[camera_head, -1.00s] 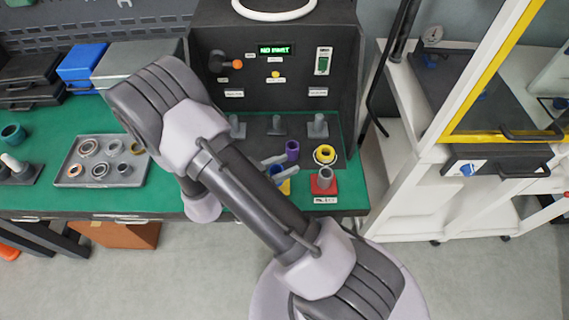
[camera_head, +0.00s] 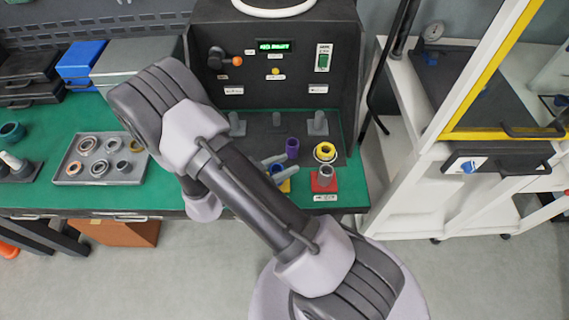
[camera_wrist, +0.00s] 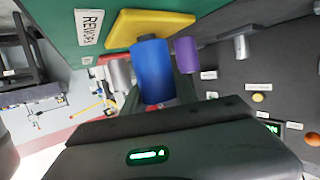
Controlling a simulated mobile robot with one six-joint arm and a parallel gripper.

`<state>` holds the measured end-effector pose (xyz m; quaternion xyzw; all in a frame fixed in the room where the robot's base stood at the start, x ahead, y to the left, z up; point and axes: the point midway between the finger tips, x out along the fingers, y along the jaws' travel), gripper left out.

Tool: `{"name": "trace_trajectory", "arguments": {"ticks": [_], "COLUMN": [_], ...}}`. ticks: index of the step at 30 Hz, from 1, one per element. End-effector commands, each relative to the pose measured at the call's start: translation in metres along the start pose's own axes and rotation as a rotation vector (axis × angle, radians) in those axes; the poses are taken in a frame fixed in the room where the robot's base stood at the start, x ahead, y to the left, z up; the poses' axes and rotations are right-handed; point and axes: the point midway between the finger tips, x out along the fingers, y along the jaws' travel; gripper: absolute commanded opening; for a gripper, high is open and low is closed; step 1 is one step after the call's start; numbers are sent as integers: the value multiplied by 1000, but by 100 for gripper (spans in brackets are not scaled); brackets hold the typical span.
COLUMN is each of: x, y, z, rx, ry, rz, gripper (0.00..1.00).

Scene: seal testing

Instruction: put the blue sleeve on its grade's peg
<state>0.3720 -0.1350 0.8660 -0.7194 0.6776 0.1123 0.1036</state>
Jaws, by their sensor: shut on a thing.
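The blue sleeve (camera_wrist: 152,72) is large in the middle of the wrist view. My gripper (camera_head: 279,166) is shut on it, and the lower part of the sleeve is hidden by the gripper. In the head view only a small bit of the blue sleeve (camera_head: 275,170) shows between the fingers. A yellow pad (camera_wrist: 175,20) marked REWORK lies right beyond the sleeve; I cannot tell whether they touch. Three grey pegs stand in a row on the dark fixture: left (camera_head: 237,125), middle (camera_head: 277,122) and right (camera_head: 317,124). Their grade labels are too small to read.
A purple sleeve (camera_head: 292,148) stands close to my gripper. A grey tray (camera_head: 70,177) of rings sits at left. Green bench between tray and arm is clear.

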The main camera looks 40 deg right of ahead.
Motion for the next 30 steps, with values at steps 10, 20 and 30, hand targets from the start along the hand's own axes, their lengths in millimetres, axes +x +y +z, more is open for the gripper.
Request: {"name": "trace_trajectory", "arguments": {"ticks": [10, 20, 30], "x": [0, 2, 2], "y": [0, 0, 0], "z": [0, 6, 6], "rx": [0, -1, -2], "ry": [0, 0, 1], "rz": [-1, 0, 0], "gripper": [0, 0, 0]}}
